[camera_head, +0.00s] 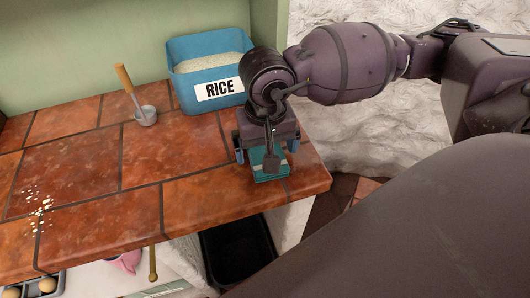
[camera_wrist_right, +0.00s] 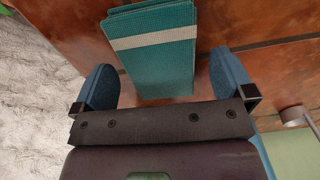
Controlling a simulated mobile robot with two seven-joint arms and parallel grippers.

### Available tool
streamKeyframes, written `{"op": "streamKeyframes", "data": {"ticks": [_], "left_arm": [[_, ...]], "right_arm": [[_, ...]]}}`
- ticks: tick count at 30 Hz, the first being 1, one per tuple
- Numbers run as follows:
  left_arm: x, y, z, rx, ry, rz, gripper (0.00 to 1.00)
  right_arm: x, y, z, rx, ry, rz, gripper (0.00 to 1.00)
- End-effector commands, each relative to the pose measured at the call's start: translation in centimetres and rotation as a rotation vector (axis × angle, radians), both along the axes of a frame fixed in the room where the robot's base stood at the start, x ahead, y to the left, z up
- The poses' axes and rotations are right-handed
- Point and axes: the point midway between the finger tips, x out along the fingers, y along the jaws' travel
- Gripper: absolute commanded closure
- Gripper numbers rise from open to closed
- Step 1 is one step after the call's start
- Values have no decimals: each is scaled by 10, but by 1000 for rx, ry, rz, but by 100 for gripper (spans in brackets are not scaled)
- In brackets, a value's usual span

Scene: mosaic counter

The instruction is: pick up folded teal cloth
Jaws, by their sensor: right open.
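The folded teal cloth (camera_head: 270,175) lies on the tiled counter near its right front corner, partly hidden by my right gripper in the head view. In the right wrist view the cloth (camera_wrist_right: 155,55) is teal with a pale stripe. My right gripper (camera_head: 265,150) is over the cloth. It is open, with its blue fingers (camera_wrist_right: 160,80) on either side of the cloth's near part. A gap shows between the cloth and each finger, so it is not gripped. My left gripper is not in view.
A blue bin of rice (camera_head: 190,77) stands behind the gripper against the wall. A scoop with a wooden handle (camera_head: 125,78) stands left of it. White grains (camera_head: 41,208) are scattered at the left. Open shelves and a black bin (camera_head: 238,250) sit below the counter edge.

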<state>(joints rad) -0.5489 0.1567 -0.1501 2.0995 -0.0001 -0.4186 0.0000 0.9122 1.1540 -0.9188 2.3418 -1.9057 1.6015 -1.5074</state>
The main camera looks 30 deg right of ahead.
Motion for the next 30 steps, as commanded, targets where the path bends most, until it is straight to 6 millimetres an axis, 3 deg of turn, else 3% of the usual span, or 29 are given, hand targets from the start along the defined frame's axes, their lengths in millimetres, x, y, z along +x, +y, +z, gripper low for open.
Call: {"op": "streamKeyframes", "data": {"ticks": [9,20,30], "left_arm": [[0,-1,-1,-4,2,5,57],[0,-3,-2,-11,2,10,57],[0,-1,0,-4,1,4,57]], "right_arm": [[0,0,-5,0,-1,0,0],[0,0,-5,0,-1,0,51],[1,0,3,0,-3,0,52]]}}
